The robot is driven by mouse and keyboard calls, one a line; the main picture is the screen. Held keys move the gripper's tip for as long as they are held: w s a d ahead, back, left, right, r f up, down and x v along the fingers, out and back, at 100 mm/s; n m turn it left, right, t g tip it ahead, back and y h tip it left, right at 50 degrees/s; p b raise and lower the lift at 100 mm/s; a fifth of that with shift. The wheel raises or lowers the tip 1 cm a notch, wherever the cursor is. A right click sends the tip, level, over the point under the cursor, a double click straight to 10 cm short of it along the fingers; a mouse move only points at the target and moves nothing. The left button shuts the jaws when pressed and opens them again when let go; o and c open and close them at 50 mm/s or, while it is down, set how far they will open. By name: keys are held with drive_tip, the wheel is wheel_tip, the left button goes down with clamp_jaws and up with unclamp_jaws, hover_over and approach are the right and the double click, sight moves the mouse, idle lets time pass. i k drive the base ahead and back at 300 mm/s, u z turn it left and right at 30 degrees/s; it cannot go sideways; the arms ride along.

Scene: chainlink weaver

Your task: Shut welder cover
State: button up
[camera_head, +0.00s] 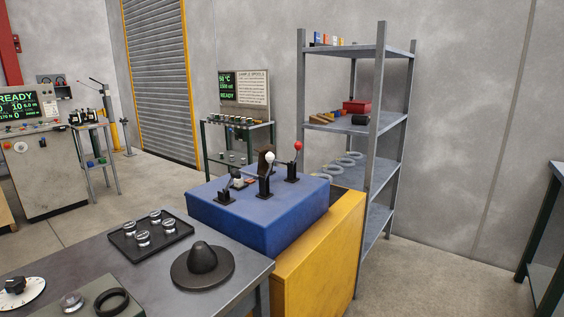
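No part in view can be surely told as the welder cover. A blue box-shaped machine (258,218) stands on a yellow cabinet (318,262) in the middle of the head view. On its top are a lever with a white ball knob (270,158), a lever with a red ball knob (298,147) and a short black lever (226,190). A small brown upright part (265,158) shows behind the white knob. I cannot tell whether a cover there is open or shut. My gripper is not in view.
A grey workbench (225,277) at the front holds a black tray (151,254) with several small round jars, a dark cone on a disc (203,264) and a dial (18,290). A grey shelf rack (372,130) stands behind the blue machine. Open floor (435,280) lies to the right.

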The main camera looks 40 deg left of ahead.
sight(263, 164)
drive_tip(key=z, duration=0.25)
drive_tip(key=i, duration=0.15)
drive_tip(key=u, duration=1.5)
drive_tip(key=k, duration=0.4)
drive_tip(key=z, duration=0.85)
drive_tip(key=k, duration=0.8)
drive_tip(key=z, duration=0.5)
drive_tip(key=i, duration=1.35)
drive_tip(key=u, duration=1.25)
drive_tip(key=i, duration=0.75)
drive_tip(key=u, duration=0.7)
